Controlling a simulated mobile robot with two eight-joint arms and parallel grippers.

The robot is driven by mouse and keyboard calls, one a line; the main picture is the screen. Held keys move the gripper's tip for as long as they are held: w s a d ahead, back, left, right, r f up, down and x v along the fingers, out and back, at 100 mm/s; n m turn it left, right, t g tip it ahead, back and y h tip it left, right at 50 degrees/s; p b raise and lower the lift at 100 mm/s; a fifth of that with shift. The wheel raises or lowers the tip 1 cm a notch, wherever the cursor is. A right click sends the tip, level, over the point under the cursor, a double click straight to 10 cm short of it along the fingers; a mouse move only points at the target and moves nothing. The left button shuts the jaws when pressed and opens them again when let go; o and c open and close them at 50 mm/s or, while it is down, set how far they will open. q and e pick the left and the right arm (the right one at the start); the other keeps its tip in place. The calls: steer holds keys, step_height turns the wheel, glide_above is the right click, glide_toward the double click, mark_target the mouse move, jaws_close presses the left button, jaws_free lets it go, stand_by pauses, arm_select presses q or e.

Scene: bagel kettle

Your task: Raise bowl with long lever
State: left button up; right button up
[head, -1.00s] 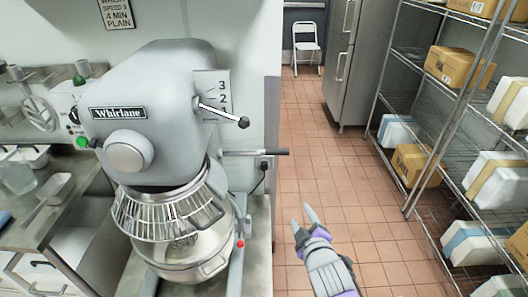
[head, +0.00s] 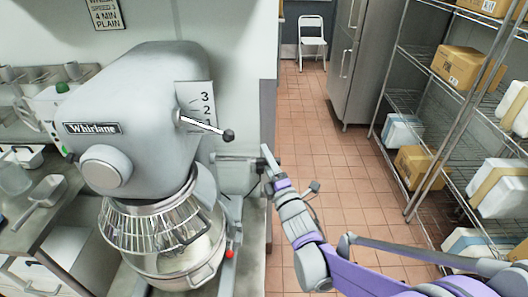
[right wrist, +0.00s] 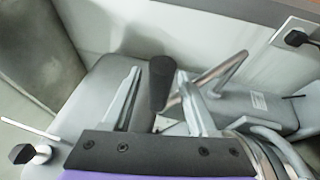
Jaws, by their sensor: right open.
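In the right wrist view the lever's black grip (right wrist: 161,82) shows between the two fingers of the right gripper (right wrist: 160,95), with gaps on both sides. The right gripper is open. My left gripper is out of view.
The shorter speed lever (head: 228,136) with a black knob is just above, beside the number plate (head: 198,108). A wire shelf (head: 425,130) with boxes stands at the right. The tiled floor (head: 315,115) between is clear.

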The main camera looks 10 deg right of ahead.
steer(key=shift+x, duration=1.05)
jaws_close()
stand_by(0.7)
